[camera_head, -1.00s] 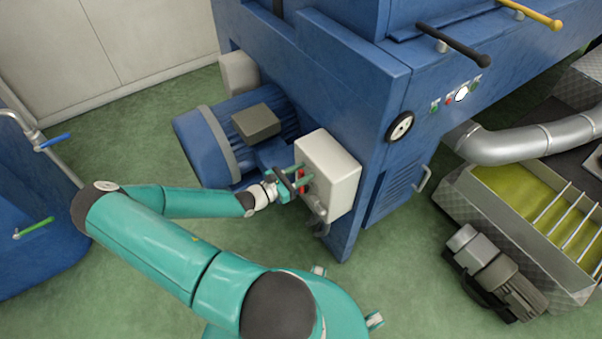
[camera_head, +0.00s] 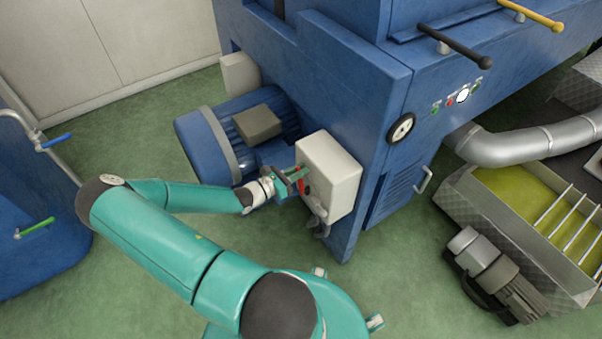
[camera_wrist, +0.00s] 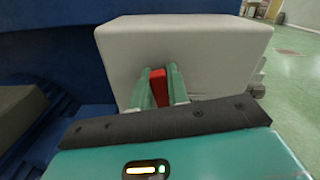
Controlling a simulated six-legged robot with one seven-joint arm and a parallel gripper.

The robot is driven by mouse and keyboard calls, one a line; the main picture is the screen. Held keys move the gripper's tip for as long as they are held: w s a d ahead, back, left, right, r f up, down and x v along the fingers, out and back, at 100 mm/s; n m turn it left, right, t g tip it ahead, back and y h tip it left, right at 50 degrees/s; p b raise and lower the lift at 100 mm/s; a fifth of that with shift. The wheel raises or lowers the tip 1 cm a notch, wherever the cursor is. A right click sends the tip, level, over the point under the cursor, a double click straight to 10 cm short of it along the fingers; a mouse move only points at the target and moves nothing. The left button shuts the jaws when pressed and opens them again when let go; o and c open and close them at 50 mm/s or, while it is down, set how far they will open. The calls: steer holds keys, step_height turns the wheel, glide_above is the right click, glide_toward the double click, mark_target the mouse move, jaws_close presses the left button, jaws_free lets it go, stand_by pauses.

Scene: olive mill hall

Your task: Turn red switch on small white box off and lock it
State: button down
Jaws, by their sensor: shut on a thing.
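The small white box (camera_head: 333,172) is mounted on the side of the blue machine, and it fills the upper middle of the wrist view (camera_wrist: 190,55). Its red switch (camera_wrist: 158,87) shows between my two fingers in the wrist view. A bit of red also shows beside the fingers in the head view (camera_head: 306,190). My gripper (camera_wrist: 160,85) is shut on the red switch, with one green finger on each side of it. The switch's exact angle is hard to tell. A small metal piece (camera_head: 319,213) hangs at the box's lower edge; whether it is the lock is unclear.
A blue motor (camera_head: 205,143) with a grey terminal box (camera_head: 257,124) sits just left of the white box. The blue machine (camera_head: 372,110) rises behind. A tray with green liquid (camera_head: 515,190) stands at right. Green floor is open around the machine's foot.

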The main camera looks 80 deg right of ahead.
mark_target(297, 163)
steer(key=w+d+n, duration=0.1)
steer(key=w+f+n, duration=0.1)
steer(key=n, duration=0.1)
steer(key=w+d+f+n, duration=0.1)
steer(key=n, duration=0.1)
steer(key=shift+w+d, duration=0.1)
steer(key=shift+d, duration=0.25)
steer(key=n, duration=0.1)
steer(key=w+f+n, duration=0.1)
steer(key=d+f+n, duration=0.1)
steer(key=n, duration=0.1)
steer(key=shift+w+d+f, duration=0.1)
steer(key=shift+w+f, duration=0.05)
steer(key=shift+w, duration=0.1)
steer(key=shift+w+d+f+n, duration=0.15)
steer(key=shift+w+f+n, duration=0.05)
steer(key=shift+f+n, duration=0.8)
steer(key=shift+w+d+f+n, duration=0.15)
steer(key=shift+f+n, duration=0.6)
steer(key=shift+n, duration=0.45)
steer(key=shift+w+d+f+n, duration=0.15)
steer(key=shift+w+f+n, duration=0.05)
steer(key=shift+f+n, duration=0.8)
steer(key=c, duration=1.4)
jaws_free()
steer(key=shift+r, duration=0.15)
steer(key=shift+o, duration=0.2)
steer(key=v, duration=1.3)
steer(key=shift+w+a, duration=0.25)
steer(key=shift+w, duration=0.05)
